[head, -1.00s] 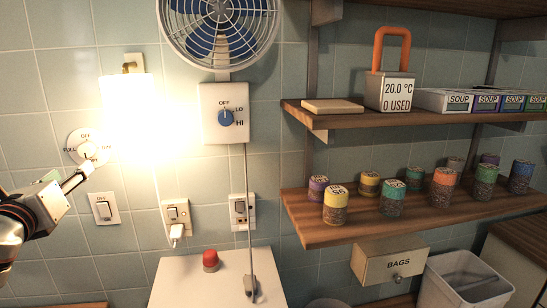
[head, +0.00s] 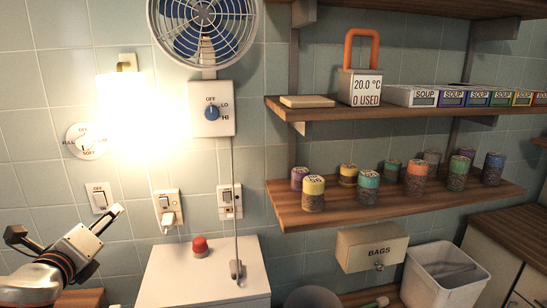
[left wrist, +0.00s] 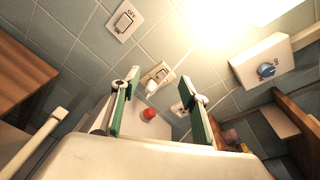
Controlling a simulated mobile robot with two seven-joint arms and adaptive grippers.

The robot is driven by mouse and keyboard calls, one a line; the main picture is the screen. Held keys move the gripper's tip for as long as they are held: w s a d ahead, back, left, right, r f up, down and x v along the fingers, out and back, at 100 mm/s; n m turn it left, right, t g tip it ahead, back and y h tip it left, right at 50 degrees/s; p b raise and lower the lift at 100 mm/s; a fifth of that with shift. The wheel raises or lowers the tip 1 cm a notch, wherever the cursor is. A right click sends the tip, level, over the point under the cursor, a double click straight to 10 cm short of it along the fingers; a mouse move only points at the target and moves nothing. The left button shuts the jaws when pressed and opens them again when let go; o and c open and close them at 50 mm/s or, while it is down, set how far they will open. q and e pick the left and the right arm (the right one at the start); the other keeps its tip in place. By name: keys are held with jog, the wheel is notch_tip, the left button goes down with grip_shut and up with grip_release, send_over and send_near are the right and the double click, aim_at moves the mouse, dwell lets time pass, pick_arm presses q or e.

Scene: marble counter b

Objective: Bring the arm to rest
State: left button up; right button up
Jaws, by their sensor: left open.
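My left gripper (head: 68,224) is at the lower left of the head view, below the round wall dial (head: 86,141) and apart from it. Its fingers are spread and nothing is between them. In the left wrist view the green-padded fingers (left wrist: 159,78) stand apart, with the wall and a red button (left wrist: 149,114) seen beyond the gap. The lit lamp (head: 124,100) glares on the wall beside the dial. My right gripper is in neither view.
A wall switch (head: 99,198) and two outlets are near my left gripper. A white box (head: 178,280) bears the red button. A fan (head: 205,30) hangs above its blue-knobbed control (head: 212,112). Shelves with jars and soup boxes (head: 412,96) fill the right side.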

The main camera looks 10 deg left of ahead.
pick_arm(q)
jog(key=s+d+f+n+g, duration=0.1)
jog(key=d+f+n, duration=0.15)
jog(key=f, duration=0.25)
jog(key=s+d+f+n+g, duration=0.1)
jog(key=s+f+n, duration=0.15)
jog(key=f, duration=0.35)
jog(key=s+d+f+n+g, duration=0.3)
jog(key=s+f+n+g, duration=0.4)
jog(key=s+f+n, duration=0.9)
jog(key=d+f+t+h, duration=0.2)
jog(key=d+f+h, duration=0.1)
jog(key=d+f, duration=0.4)
jog(key=d+f+t+h, duration=0.1)
jog(key=d+f+h, duration=0.2)
jog(key=d+f, duration=0.4)
jog(key=shift+d+f+t, duration=0.25)
jog(key=shift+f+t, duration=0.15)
jog(key=shift+f, duration=3.1)
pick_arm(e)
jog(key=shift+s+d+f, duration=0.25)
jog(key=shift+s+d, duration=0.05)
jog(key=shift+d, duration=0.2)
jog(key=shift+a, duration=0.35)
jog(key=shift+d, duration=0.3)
